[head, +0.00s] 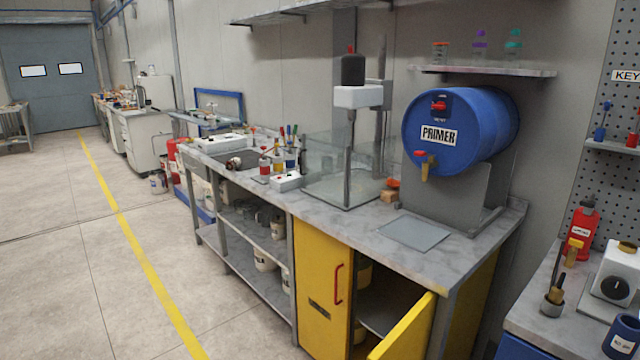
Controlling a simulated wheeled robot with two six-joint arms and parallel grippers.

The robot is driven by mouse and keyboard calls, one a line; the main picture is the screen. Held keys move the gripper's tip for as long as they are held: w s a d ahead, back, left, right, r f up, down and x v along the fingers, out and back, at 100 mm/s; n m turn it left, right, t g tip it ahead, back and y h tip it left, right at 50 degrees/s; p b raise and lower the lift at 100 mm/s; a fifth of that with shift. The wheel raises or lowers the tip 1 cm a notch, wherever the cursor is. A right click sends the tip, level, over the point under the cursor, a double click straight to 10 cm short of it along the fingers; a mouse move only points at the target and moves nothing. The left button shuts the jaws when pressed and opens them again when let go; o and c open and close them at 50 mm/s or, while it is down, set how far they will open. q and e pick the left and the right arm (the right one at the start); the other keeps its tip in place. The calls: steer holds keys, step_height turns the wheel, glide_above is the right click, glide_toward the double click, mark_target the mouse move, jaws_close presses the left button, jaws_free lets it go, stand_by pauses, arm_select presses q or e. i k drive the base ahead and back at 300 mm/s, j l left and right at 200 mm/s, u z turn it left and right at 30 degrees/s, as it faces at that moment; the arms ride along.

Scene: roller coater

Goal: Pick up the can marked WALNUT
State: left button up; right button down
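No can with a readable WALNUT mark shows in the head view. Pale cans (264,261) stand on the lower shelf under the bench, their labels too small to read. Inside the yellow cabinet (322,290), whose right door (405,328) hangs open, a yellowish can (364,272) shows partly; the door and frame hide the rest. A dark blue can-like container (622,338) with an unreadable white label stands at the lower right, cut by the frame edge. Neither of my grippers is in view.
A blue PRIMER drum (450,132) sits on a stand on the grey bench (345,228). A glass-walled mixer (352,95) stands left of it. The open door juts into the space before the cabinet. The floor (75,265) to the left is clear, with a yellow line.

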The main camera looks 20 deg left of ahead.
mark_target(237, 161)
steer(key=i+j+u, duration=0.65)
steer(key=j+u, duration=0.15)
steer(key=j, duration=0.15)
steer(key=i+j+u, duration=0.4)
steer(key=i+j+z, duration=0.1)
steer(key=i, duration=0.4)
steer(key=i+j+z, duration=0.15)
steer(key=i, duration=0.35)
steer(key=i+j+z, duration=0.1)
steer(key=i, duration=0.4)
